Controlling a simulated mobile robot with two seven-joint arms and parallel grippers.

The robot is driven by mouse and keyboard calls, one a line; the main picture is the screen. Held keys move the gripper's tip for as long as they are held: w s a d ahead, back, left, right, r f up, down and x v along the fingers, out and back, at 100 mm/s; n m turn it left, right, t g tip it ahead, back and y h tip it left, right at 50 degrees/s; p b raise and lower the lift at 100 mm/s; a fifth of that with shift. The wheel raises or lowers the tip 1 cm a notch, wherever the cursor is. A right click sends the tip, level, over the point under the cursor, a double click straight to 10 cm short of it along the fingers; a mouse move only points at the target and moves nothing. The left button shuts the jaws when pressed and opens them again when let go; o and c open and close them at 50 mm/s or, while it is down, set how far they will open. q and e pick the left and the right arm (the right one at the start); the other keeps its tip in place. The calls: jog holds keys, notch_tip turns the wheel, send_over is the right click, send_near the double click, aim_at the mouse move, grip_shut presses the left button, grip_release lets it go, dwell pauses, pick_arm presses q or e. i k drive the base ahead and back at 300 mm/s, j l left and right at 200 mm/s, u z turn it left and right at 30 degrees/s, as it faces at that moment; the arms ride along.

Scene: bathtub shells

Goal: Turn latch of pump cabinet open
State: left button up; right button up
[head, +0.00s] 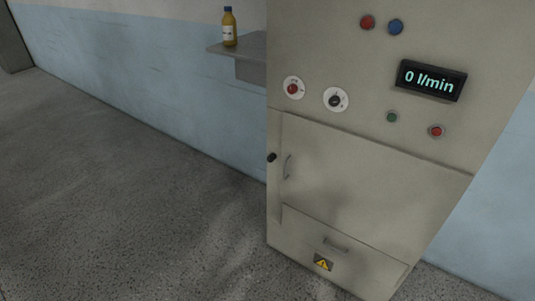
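The pump cabinet (370,185) is a tall beige box at the right of the head view. Neither of my grippers is in view.
The cabinet's upper front has a display (431,80) reading 0 l/min, two round dials, and several red, blue and green buttons. A grey shelf (240,50) with a yellow bottle (229,28) juts from the wall at left. The speckled floor (120,200) left of the cabinet is clear.

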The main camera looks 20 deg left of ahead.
aim_at(271, 158)
jog(key=i+j, duration=0.25)
jog(key=j, duration=0.35)
jog(key=i+j+z, duration=0.15)
jog(key=j, duration=0.4)
jog(key=i+j, duration=0.25)
jog(key=j, duration=0.35)
jog(key=i+j+z, duration=0.15)
jog(key=j, duration=0.45)
jog(key=i+j, duration=0.25)
jog(key=j, duration=0.35)
jog(key=i+j+z, duration=0.15)
jog(key=j, duration=0.5)
jog(key=i+j, duration=0.15)
jog(key=j, duration=0.45)
jog(key=i+j+z, duration=0.15)
jog(key=j, duration=0.5)
